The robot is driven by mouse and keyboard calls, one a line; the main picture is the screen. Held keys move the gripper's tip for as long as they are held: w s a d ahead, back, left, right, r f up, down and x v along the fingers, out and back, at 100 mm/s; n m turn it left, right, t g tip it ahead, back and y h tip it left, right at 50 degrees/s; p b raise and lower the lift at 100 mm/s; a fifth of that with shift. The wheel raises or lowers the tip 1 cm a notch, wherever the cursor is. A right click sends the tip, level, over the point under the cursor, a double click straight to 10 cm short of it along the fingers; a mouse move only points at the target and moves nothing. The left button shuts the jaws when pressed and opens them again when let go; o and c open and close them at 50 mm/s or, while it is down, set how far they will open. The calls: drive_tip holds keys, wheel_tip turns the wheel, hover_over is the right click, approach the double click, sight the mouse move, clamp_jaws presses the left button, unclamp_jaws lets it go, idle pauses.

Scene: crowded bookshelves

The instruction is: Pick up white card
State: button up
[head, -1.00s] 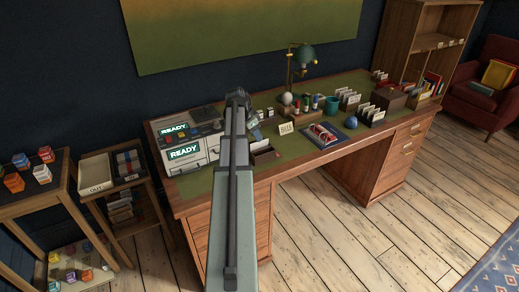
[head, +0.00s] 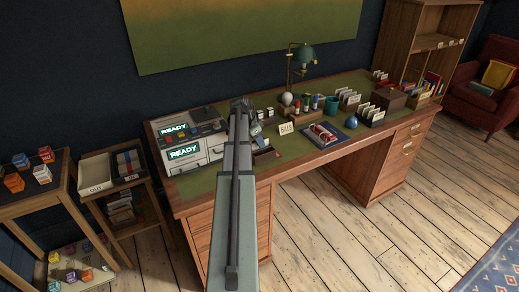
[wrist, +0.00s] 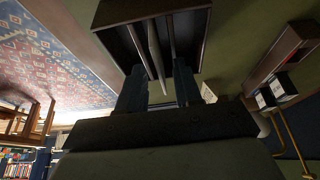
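In the wrist view a dark open box (wrist: 120,14) lies ahead of my gripper (wrist: 160,67). A thin pale grey-white card (wrist: 156,52) stands on edge in it, among darker upright pieces. My two fingers are apart, one to each side of the card's near end; I see no contact. In the head view my gripper (head: 256,132) is over the desk just behind the small brown box (head: 267,156), and my arm hides part of this area. Other white cards stand in holders (head: 349,97) (head: 371,112) further right.
The desk (head: 205,184) has two white machines reading READY (head: 184,152) left of my arm. A small labelled card (head: 286,128), a blue tray (head: 322,134), a blue ball (head: 351,122) and a green lamp (head: 304,55) are to the right.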

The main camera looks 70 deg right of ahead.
drive_tip(key=shift+f, duration=0.1)
idle(0.3)
clamp_jaws()
idle(0.4)
